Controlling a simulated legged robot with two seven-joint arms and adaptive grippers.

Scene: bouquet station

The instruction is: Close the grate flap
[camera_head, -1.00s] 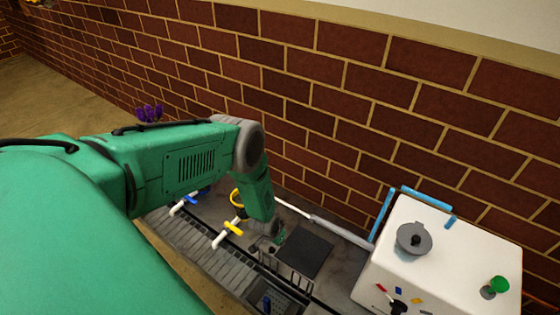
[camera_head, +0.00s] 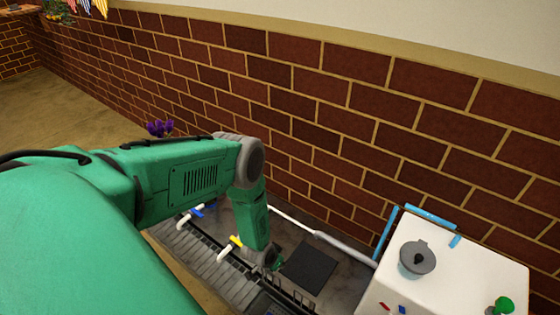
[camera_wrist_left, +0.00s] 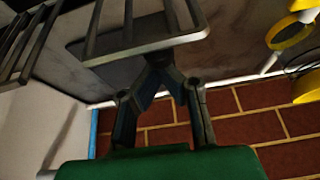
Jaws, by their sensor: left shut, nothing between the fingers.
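My left gripper (camera_wrist_left: 160,75) is shut and empty in the left wrist view. Its fingertips are close to the near bar of a dark metal grate flap (camera_wrist_left: 150,45); I cannot tell whether they touch it. The flap's bars fill the top of that view and it appears raised. In the head view, my left gripper (camera_head: 273,262) is small and low, partly hidden by my arm. Thin bars of the flap (camera_head: 290,299) show just below it, cut by the bottom edge. My right gripper is in neither view.
A dark square plate (camera_head: 310,268) lies on the grey counter beside the gripper. A brick wall (camera_head: 330,130) runs behind.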

